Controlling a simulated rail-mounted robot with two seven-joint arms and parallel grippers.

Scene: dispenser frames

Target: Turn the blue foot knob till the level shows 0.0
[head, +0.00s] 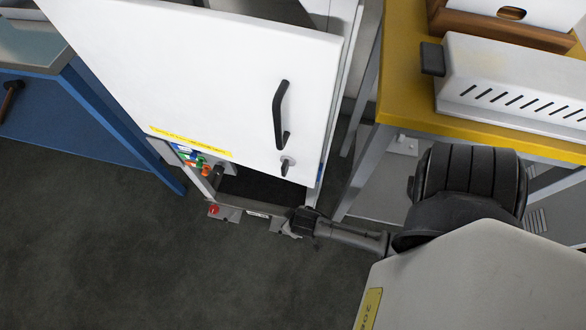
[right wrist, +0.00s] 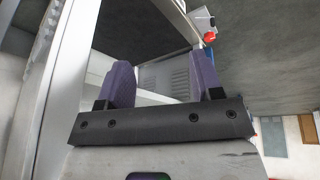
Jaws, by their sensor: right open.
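A white cabinet (head: 230,75) stands in the head view with its lower frame close to the floor. A red foot knob (head: 213,210) shows at the frame's lower left corner, and a red knob also shows in the right wrist view (right wrist: 210,37). I cannot clearly make out the blue foot knob or a level reading. My right gripper (head: 291,224) is low at the frame's lower right corner, partly hidden by its own wrist. In the right wrist view its two purple fingers (right wrist: 163,85) are apart, with nothing visibly held between them. My left gripper is out of view.
Several coloured fittings (head: 192,158) sit under the white door with its black handle (head: 280,115). A yellow-topped table (head: 405,85) with a slotted white device (head: 510,85) stands right. A blue cabinet (head: 60,115) stands left. Dark floor (head: 130,260) in front is clear.

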